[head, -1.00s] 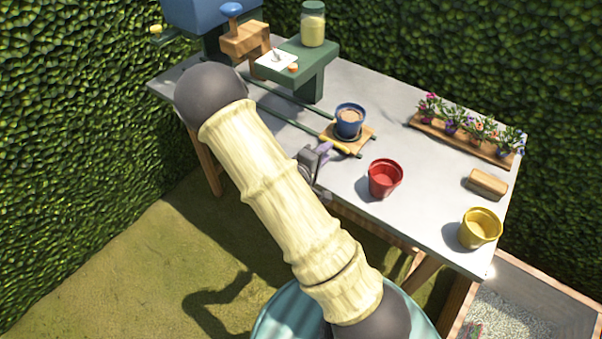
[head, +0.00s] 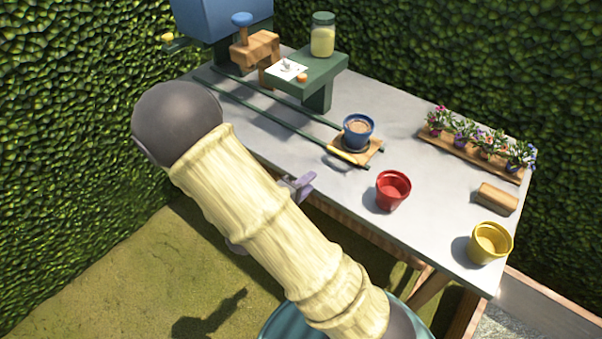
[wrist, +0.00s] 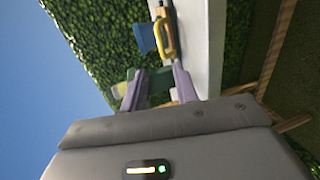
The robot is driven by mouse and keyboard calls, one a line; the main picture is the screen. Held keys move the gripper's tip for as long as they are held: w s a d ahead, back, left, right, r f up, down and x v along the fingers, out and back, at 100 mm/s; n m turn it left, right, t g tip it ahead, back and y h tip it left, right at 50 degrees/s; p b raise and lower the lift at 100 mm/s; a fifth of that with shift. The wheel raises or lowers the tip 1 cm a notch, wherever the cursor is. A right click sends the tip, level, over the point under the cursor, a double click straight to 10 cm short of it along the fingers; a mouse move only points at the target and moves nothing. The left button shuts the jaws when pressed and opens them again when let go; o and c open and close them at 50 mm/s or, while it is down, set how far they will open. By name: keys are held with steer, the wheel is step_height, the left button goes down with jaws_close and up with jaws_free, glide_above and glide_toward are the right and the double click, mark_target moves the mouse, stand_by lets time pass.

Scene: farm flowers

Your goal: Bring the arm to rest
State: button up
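My gripper (head: 303,184) shows partly behind my forearm in the head view, beside the table's front edge and apart from the pots. In the wrist view its two purple fingers (wrist: 158,72) stand apart with nothing held between them. My arm, in a pale ribbed sleeve with dark joints, crosses the middle of the head view.
The grey table (head: 420,215) holds a blue pot (head: 358,130) on a wooden tray, a red pot (head: 392,189), a yellow pot (head: 489,243), a wooden block (head: 497,197), potted flowers (head: 480,140) and a jar (head: 322,37) on a green stand (head: 318,82). Hedges stand behind.

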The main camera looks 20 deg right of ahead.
steer(key=s+d+m+g+y, duration=0.3)
steer(key=s+m+g+y, duration=0.25)
steer(key=s+g, duration=0.65)
steer(key=w+a+r+m+t+y, duration=0.1)
steer(key=w+a+r+t+y, duration=0.2)
steer(key=a+r+t+y, duration=0.3)
step_height(320, 180, up, 11)
steer(key=y+p, duration=0.1)
steer(key=p, duration=1.1)
steer(key=shift+w+d, duration=0.35)
steer(key=shift+d, duration=0.1)
steer(key=shift+y, duration=0.25)
